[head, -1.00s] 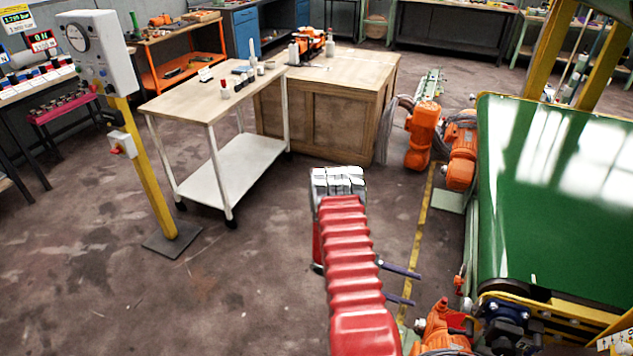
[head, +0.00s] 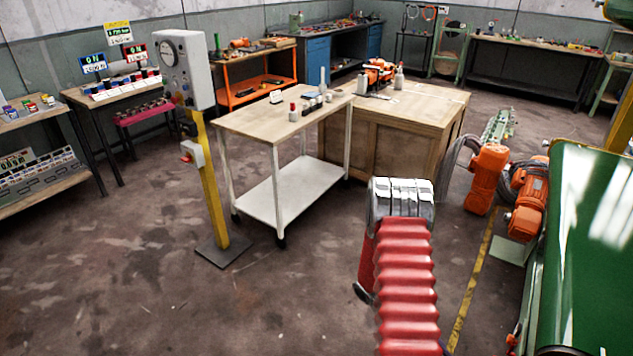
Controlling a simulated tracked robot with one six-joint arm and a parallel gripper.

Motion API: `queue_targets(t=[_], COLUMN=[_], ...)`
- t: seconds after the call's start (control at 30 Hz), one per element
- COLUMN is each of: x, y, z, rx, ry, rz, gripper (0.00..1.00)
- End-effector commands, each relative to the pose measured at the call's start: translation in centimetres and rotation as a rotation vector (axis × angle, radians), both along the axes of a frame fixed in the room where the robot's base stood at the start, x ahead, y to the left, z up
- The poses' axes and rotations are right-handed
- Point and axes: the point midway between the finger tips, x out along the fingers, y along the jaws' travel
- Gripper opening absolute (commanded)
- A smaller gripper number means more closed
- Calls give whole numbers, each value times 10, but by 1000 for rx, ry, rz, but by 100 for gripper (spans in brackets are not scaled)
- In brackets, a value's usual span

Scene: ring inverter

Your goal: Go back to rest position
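My red ribbed arm (head: 408,265) rises from the bottom edge, right of centre, and ends in a silver block-like joint (head: 402,198). My gripper's fingers do not show; they are hidden by the arm or outside the picture. I see nothing held.
A white-legged trolley (head: 285,190) and a wooden cabinet (head: 400,140) stand ahead. A yellow post (head: 210,190) carries a grey gauge box (head: 184,68) at left. Orange motors (head: 487,178) and a green conveyor (head: 590,230) stand at right. The floor at lower left is clear.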

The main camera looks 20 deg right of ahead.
Motion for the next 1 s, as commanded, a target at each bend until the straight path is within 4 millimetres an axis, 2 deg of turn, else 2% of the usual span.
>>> queue_targets(t=[0.6,1.0], x=[52,79], y=[75,122], z=[78,129], rx=[47,74], ry=[-396,-646], rz=[-96,-116], gripper=[51,51])
